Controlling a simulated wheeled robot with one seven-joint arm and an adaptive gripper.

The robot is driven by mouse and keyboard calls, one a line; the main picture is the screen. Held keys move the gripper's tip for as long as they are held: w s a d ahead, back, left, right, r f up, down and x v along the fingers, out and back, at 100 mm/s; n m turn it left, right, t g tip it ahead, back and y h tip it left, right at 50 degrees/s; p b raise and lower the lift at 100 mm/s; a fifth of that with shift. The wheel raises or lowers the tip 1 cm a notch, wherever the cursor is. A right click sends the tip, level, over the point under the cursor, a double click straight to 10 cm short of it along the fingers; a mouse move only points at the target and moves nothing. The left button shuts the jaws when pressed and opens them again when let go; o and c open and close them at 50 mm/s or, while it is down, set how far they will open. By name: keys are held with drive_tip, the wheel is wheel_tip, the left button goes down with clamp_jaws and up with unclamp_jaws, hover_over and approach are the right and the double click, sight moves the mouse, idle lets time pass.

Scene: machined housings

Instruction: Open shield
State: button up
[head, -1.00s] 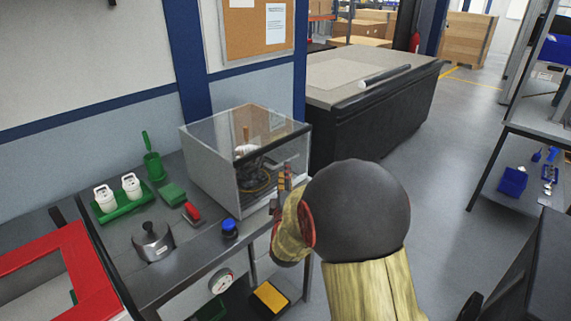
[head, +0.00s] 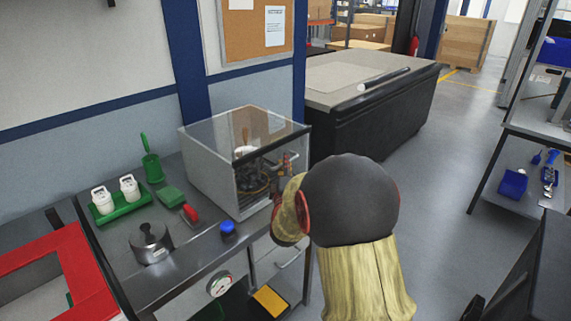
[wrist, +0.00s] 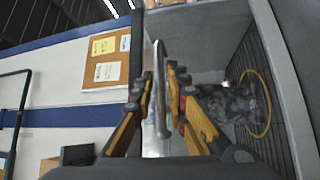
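The shield is the clear front panel of a glass-topped box (head: 262,125) with a dark top front edge, on the grey bench. The panel itself is hard to make out. My gripper (head: 288,165) is at the right part of the box's front, and my arm hides much of it in the head view. In the wrist view a pale handle bar (wrist: 160,112) runs between the two fingers of my gripper (wrist: 160,72). The fingers stand apart on either side of it. A narrow gap seems to show; contact cannot be made out. A dark machined part (wrist: 240,100) sits inside the box.
A green tray (head: 122,210) with white bottles, a steel pot (head: 150,243) and a blue-capped jar (head: 228,230) stand left of my arm. A red frame (head: 85,275) is further left. A dark counter (head: 370,125) stands behind.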

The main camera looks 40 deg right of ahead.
clamp_jaws()
idle(0.4)
